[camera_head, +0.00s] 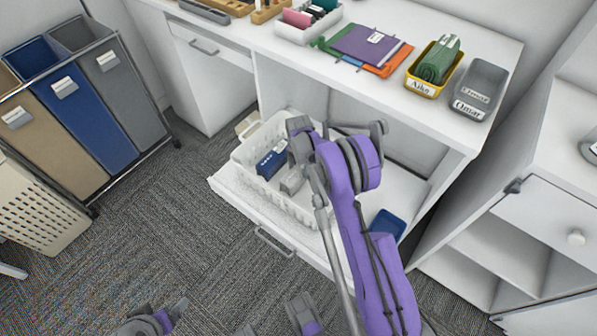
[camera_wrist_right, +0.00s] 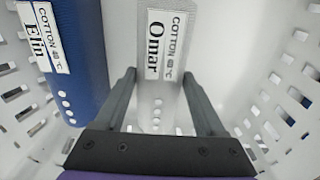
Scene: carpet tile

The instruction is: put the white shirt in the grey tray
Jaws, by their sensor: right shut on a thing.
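The white shirt (camera_wrist_right: 160,40) is a rolled pale bundle with a "COTTON Omar" label, in the right wrist view. It stands inside a white slatted basket (camera_wrist_right: 280,105). My right gripper (camera_wrist_right: 158,78) reaches into the basket and is shut on the shirt, one finger on each side. In the head view the arm partly hides the right gripper (camera_head: 292,182). The grey tray (camera_head: 486,72), labelled "Omar", stands at the right end of the white counter top. A second label shows within it; I cannot tell its contents.
A blue roll labelled "Elin" (camera_wrist_right: 78,50) is beside the shirt. The basket is on a pulled-out shelf with a blue tray (camera_head: 388,224). A yellow tray (camera_head: 424,90) with a green roll is beside the grey tray. The counter's overhanging edge is above the shelf.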

